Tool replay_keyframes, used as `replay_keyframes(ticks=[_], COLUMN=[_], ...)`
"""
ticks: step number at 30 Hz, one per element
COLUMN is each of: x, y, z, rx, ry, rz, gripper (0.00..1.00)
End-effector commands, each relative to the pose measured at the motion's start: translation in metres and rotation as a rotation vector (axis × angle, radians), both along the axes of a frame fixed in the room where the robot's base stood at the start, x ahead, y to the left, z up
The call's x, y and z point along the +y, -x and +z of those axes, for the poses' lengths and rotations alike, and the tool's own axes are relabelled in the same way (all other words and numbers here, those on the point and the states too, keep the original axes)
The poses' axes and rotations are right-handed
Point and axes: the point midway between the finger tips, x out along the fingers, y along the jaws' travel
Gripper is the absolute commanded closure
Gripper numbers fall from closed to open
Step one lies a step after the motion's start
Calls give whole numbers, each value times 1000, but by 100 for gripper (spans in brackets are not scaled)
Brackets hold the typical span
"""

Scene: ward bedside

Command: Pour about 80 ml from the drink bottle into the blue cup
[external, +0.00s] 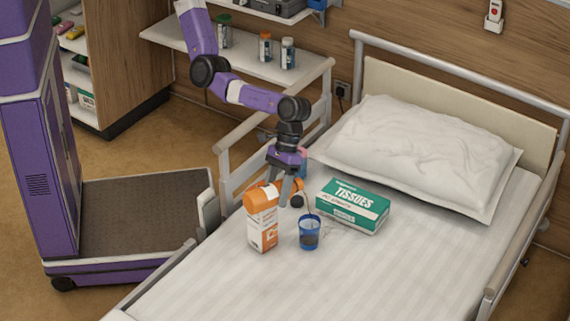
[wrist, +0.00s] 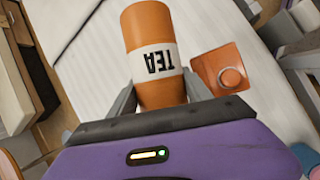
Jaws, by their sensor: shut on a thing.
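The drink bottle (wrist: 150,92), orange with a white band reading TEA, is held between my gripper's fingers (wrist: 160,98). In the external view my gripper (external: 286,190) is above the bed, up and left of the blue cup, and its fingers hide part of the bottle. The bottle seems tipped well over, its dark end toward the cup. The blue cup (external: 309,234) stands upright on the bed with something dark inside. A thin dark line runs from near the bottle's end to the cup; I cannot tell whether it is liquid. The cup does not show in the wrist view.
An orange and white carton (external: 262,233) stands left of the cup; its orange top (wrist: 208,72) shows in the wrist view. A green tissue box (external: 352,206) lies behind the cup at right. A pillow (external: 415,145) and bed rails surround. The front of the bed is clear.

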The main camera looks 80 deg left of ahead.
Motion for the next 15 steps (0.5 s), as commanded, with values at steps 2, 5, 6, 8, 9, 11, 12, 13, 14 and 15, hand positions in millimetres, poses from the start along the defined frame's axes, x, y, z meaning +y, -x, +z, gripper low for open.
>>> replay_keyframes(ticks=[2,5,6,8,9,11,12,13,14,15], x=[-1,-3,-3,-4,-5,-5,-6,-7,-6,-7], y=[1,2,3,4,4,5,6,8,7,8], z=[1,1,1,1,1,1,1,1,1,1], rx=[3,6,8,10,10,13,14,15,16,17], ry=[2,4,5,6,7,7,8,9,10,10], rz=[-1,0,-1,0,0,0,0,-1,0,0], gripper=[98,98,98,98,98,98,98,98,98,98])
